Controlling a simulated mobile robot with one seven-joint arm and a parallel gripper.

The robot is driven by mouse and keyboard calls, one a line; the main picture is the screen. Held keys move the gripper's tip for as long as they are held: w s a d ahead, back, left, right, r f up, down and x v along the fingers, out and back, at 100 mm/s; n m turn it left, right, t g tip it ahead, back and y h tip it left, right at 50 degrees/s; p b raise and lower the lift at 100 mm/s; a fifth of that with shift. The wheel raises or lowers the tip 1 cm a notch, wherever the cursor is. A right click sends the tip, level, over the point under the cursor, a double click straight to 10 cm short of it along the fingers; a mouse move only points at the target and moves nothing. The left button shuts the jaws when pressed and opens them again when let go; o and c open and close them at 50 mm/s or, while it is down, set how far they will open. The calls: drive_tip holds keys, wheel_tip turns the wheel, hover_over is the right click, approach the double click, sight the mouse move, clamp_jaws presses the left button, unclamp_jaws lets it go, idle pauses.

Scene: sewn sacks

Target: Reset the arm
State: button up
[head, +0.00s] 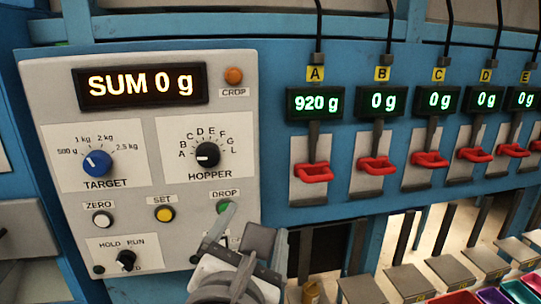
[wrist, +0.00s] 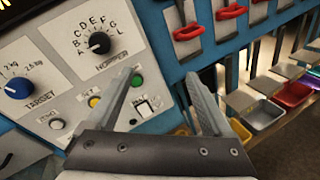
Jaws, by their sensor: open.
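My gripper (head: 250,236) is at the lower middle of the head view, in front of the lower right corner of a grey control panel (head: 230,130). In the wrist view, its two fingers (wrist: 158,76) are spread apart with nothing between them. The left fingertip shows close to the green DROP button (head: 223,207); I cannot tell whether it touches. The fingers hide part of the panel's lower right.
The panel has a SUM 0 g display (head: 141,86), a blue TARGET knob (head: 97,163) and a black HOPPER knob (head: 207,154). To the right, display A (head: 315,103) reads 920 g; B to E read 0 g. Red handles and coloured trays (head: 522,292) lie below.

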drive_tip(key=s+d+f+m+g, duration=0.1)
drive_tip(key=d+f+m+g, duration=0.2)
drive_tip(key=m, duration=0.7)
drive_tip(key=s+d+f+m+g+y, duration=0.1)
drive_tip(key=d+f+m+g, duration=0.3)
drive_tip(key=d+m, duration=0.4)
drive_tip(key=s+d+f+m+g, duration=0.3)
drive_tip(key=d+m, duration=0.3)
drive_tip(key=m, duration=0.5)
drive_tip(key=shift+d+f+m+g, duration=0.2)
drive_tip(key=shift+f+m+g, duration=0.2)
drive_tip(key=shift+g, duration=0.1)
drive_tip(key=shift+c, duration=0.3)
clamp_jaws()
